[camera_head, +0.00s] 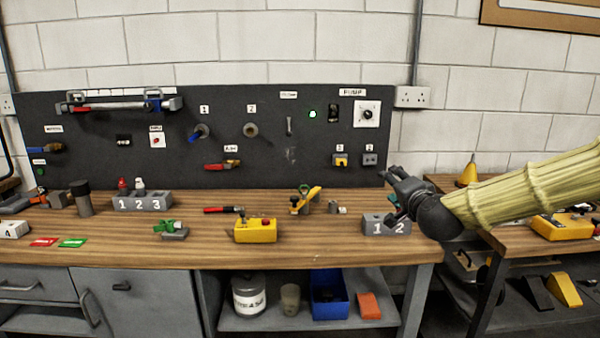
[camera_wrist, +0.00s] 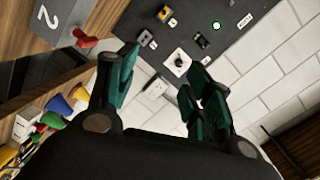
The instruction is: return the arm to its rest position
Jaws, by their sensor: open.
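My gripper (camera_head: 392,183) is at the end of my arm, which reaches in from the right side of the head view in a yellowish sleeve. It is in front of the right end of the dark panel, above the grey block marked 1 and 2 (camera_head: 375,226). In the wrist view my gripper (camera_wrist: 160,85) has its two green-lined fingers apart, with nothing between them. The pump dial (camera_wrist: 179,63) on its white plate shows beyond the gap between the fingers. The block marked 2 also shows in the wrist view (camera_wrist: 62,12), with a red piece (camera_wrist: 86,40) beside it.
The wooden workbench (camera_head: 300,254) carries a yellow box (camera_head: 255,231), a block marked 1 2 3 (camera_head: 142,202) and several small parts. The dark panel (camera_head: 290,180) stands behind it. A second bench at right holds a yellow cone (camera_head: 468,172) and another yellow box (camera_head: 562,227).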

